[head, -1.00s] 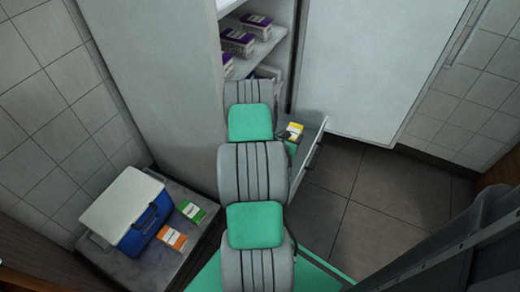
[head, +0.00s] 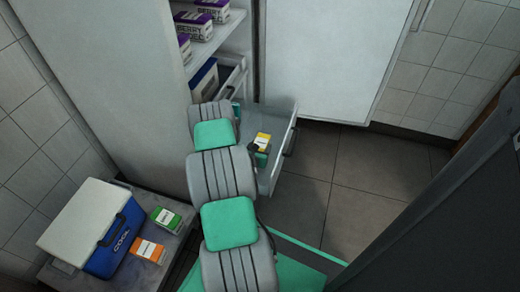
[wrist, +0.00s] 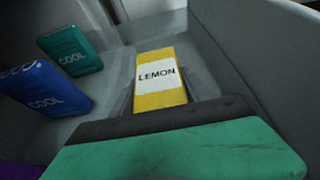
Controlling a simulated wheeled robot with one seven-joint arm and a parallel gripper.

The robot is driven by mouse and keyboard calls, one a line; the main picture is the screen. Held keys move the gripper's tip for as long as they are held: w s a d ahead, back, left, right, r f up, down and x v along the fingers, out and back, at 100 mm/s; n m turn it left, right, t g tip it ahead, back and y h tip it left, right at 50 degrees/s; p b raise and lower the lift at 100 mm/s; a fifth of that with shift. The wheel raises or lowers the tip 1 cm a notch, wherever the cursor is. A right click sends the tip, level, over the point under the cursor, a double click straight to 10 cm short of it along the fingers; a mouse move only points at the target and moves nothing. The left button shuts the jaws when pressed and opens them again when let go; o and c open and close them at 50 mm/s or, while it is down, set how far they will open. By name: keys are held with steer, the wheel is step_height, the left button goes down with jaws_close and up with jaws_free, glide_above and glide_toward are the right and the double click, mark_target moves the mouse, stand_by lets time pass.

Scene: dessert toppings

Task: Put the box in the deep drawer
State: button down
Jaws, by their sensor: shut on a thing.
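A yellow box labelled LEMON (wrist: 160,82) is held in my gripper (wrist: 165,100), with its label facing the wrist camera. The box also shows in the head view (head: 263,139), inside the outline of the pulled-out deep drawer (head: 287,152). My gripper is shut on the box. In the wrist view the grey walls and floor of the drawer surround it. I cannot tell whether the box touches the drawer floor. My arm hides the near left part of the drawer in the head view.
Shelves with purple boxes (head: 193,26) are above. A blue-white cooler (head: 120,240), a green box (head: 166,218) and an orange box (head: 148,251) sit at lower left.

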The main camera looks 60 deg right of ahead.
steer(key=shift+r, duration=0.15)
steer(key=shift+f, duration=0.2)
steer(key=c, duration=0.5)
jaws_free()
steer(key=shift+r, duration=0.3)
steer(key=p+v, duration=0.4)
steer(key=v, duration=0.8)
steer(key=shift+f, duration=0.15)
